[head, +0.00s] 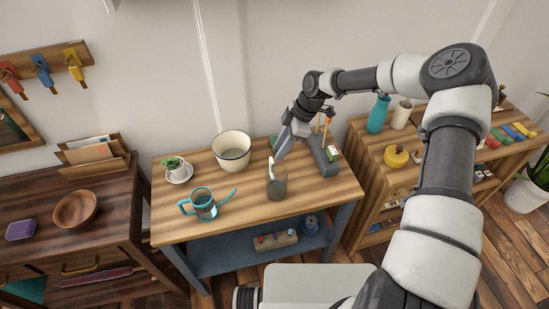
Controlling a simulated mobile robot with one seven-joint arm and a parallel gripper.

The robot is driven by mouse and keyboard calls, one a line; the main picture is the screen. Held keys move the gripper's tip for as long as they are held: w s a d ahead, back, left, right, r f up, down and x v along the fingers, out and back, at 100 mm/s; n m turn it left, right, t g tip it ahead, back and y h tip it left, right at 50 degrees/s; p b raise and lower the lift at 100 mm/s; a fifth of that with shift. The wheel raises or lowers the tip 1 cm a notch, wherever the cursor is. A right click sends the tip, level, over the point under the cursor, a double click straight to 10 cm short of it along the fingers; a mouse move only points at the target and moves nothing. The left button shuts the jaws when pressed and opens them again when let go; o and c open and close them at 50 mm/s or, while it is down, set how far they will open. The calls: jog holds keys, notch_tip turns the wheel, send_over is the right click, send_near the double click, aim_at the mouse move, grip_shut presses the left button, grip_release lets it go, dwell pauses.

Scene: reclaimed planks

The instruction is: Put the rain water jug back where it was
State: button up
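A grey, see-through jug (277,188), which looks like the rain water jug, stands upright on the plank-topped table (240,217), right of its middle near the front. A pale handle-like strip shows at its upper left. My gripper (277,156) reaches down from behind to the top of the jug, its fingers at or just above the rim and strip. The fingers are small and overlap the jug in this view, so I cannot tell whether they touch or grip it.
On the table stand a teal watering can (204,208), a white pot (232,152), a potted plant on a saucer (178,172) and a dark grey caddy (324,160). The front centre is bare. A dark cabinet (95,225) stands left, a shelf unit (375,165) right.

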jog(key=shift+v, duration=2)
